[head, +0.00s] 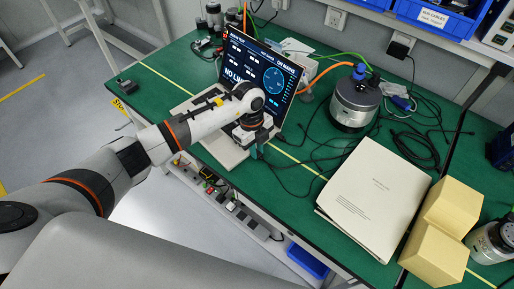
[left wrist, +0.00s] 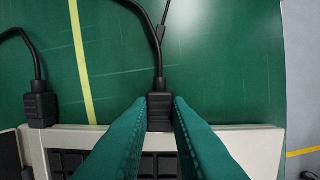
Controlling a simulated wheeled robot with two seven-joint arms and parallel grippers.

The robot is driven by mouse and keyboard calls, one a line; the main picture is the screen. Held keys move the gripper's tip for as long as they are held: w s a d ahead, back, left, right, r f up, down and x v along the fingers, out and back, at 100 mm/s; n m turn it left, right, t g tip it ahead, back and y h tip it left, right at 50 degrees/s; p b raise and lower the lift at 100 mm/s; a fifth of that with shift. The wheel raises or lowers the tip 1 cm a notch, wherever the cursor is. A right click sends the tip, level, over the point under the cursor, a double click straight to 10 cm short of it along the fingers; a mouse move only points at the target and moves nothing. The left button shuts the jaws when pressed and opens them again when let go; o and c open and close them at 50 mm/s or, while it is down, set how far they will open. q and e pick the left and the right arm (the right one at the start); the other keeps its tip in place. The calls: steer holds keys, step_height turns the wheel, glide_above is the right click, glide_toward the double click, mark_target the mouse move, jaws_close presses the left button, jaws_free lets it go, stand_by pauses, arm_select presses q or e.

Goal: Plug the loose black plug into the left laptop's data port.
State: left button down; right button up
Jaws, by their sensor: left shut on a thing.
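The laptop (head: 262,72) stands open on the green bench, its screen lit with large text beginning "NO LI". Its pale base edge (left wrist: 255,145) crosses the bottom of the left wrist view. My left gripper (head: 256,150) is at the side of the base. In the left wrist view, its two green fingers (left wrist: 160,115) are shut on a black plug (left wrist: 159,104), whose cable runs up and away. The plug's front end is at the base edge; I cannot tell whether it is inside a port. The port is hidden. My right gripper is out of view.
Another black plug (left wrist: 40,106) sits at the same laptop edge, to the left. In the head view, a grey round actuator (head: 355,100), loose black cables (head: 415,145), a stack of papers (head: 370,200) and yellow boxes (head: 435,255) lie to the right.

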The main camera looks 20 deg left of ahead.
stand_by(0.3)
arm_select(q)
steer(key=c, duration=1.3)
jaws_free()
